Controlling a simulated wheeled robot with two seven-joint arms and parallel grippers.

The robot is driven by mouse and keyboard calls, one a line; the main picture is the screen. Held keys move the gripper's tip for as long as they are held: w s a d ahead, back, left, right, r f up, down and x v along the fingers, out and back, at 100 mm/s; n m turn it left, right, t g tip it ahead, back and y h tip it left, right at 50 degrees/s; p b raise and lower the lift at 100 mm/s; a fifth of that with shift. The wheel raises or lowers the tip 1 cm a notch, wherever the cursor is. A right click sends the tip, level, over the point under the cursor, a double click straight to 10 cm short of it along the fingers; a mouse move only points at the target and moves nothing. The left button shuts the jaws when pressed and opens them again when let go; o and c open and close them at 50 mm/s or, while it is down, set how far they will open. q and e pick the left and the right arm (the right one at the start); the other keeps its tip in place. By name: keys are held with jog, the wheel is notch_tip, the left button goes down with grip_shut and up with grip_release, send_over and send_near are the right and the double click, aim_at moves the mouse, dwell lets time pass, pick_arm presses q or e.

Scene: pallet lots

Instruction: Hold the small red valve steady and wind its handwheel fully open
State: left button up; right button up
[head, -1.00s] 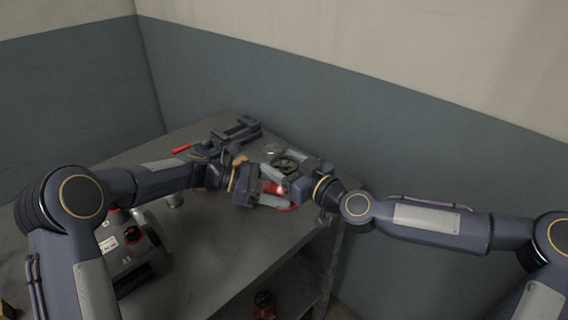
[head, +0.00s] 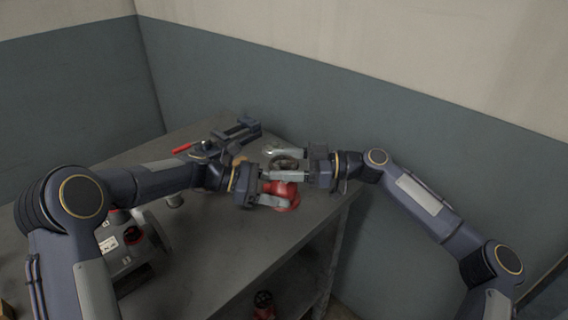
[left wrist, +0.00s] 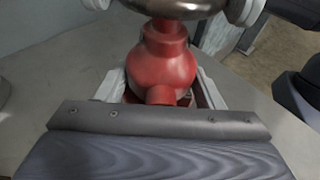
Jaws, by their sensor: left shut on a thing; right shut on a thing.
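The small red valve (head: 287,194) stands upright at the right end of the grey bench. It also shows in the left wrist view (left wrist: 162,62). My left gripper (head: 272,192) is shut on its red body, one grey finger on each side. The dark handwheel (head: 285,161) tops the valve; its rim fills the top of the left wrist view (left wrist: 180,6). My right gripper (head: 288,164) comes in from the right and is shut across the wheel, a fingertip at either side. The lower part of the valve is partly hidden by my left gripper.
A dark vise (head: 236,131) and a red-handled tool (head: 184,148) lie at the bench's back. A grey machine with a white label (head: 108,244) stands at the left. Another red valve (head: 264,304) is on the lower shelf. The bench (head: 205,255) is bare at the front.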

aim_at(284, 163)
jog(key=n+g, duration=0.2)
jog(key=g, duration=0.1)
jog(key=n+g+h, duration=0.1)
jog(key=n+g, duration=0.1)
jog(key=g, duration=0.1)
jog(key=shift+a+g, duration=0.1)
jog(key=shift+g, duration=0.3)
jog(key=shift+n+g+h, duration=1)
jog(key=shift+n+g, duration=0.5)
jog(key=shift+g, duration=0.6)
jog(key=o, duration=1)
notch_tip(284, 163, up, 10)
